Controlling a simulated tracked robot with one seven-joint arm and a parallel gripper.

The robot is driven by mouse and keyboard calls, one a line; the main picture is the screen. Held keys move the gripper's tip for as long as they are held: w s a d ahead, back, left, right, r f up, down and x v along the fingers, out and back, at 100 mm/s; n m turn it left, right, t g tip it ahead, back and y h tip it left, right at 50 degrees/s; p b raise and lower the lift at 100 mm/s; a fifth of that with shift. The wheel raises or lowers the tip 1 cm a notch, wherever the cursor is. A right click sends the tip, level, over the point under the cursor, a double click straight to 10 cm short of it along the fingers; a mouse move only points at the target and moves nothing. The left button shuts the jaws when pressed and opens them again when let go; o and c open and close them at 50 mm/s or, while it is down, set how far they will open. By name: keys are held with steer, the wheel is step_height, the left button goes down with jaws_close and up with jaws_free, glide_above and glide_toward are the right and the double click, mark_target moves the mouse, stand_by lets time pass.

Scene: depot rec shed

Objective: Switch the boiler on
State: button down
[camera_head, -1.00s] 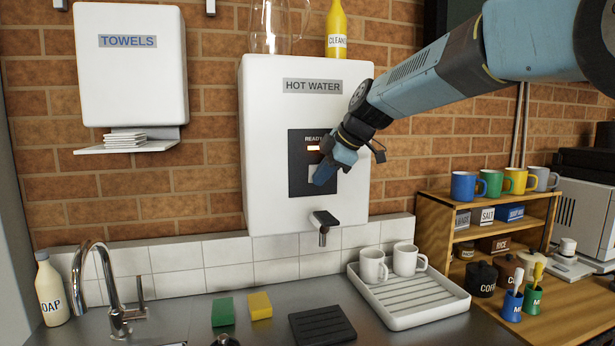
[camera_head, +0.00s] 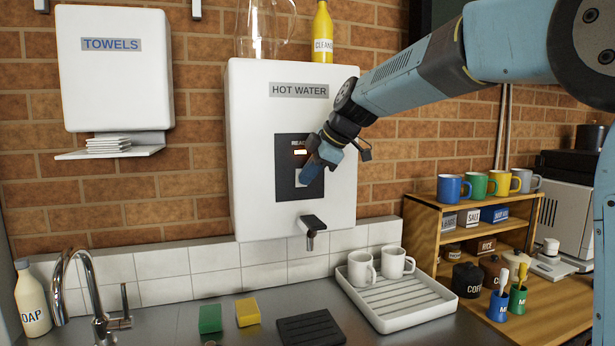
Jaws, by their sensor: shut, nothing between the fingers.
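The boiler (camera_head: 258,165) is a white wall unit labelled HOT WATER, on the brick wall above the sink counter. Its dark panel (camera_head: 287,215) carries an orange-lit strip (camera_head: 300,152) under lettering that my gripper partly covers. A pale switch (camera_head: 299,180) sits lower on the panel, partly hidden by the fingertips. My gripper (camera_head: 309,174) is shut and empty, with its tips over the switch's right part. I cannot tell whether they touch it. The boiler's black tap (camera_head: 313,224) sticks out below the panel.
A glass jug (camera_head: 264,30) and a yellow cleaner bottle (camera_head: 322,35) stand on the boiler. A towel dispenser (camera_head: 115,85) hangs at left. Below are a chrome faucet (camera_head: 90,285), sponges (camera_head: 248,312), and a tray (camera_head: 400,322) with two white mugs (camera_head: 362,268). Wooden shelves (camera_head: 425,235) stand at right.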

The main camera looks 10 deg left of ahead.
steer(key=shift+w+r, duration=0.1)
steer(key=shift+r, duration=0.4)
steer(key=s, duration=0.1)
steer(key=s+d, duration=0.1)
steer(key=s+f, duration=0.1)
steer(key=s, duration=0.1)
steer(key=shift+d+f, duration=0.1)
steer(key=shift+d, duration=0.25)
steer(key=v, duration=0.9)
steer(key=shift+s+d, duration=0.4)
steer(key=shift+d, duration=0.2)
steer(key=shift+f, duration=0.1)
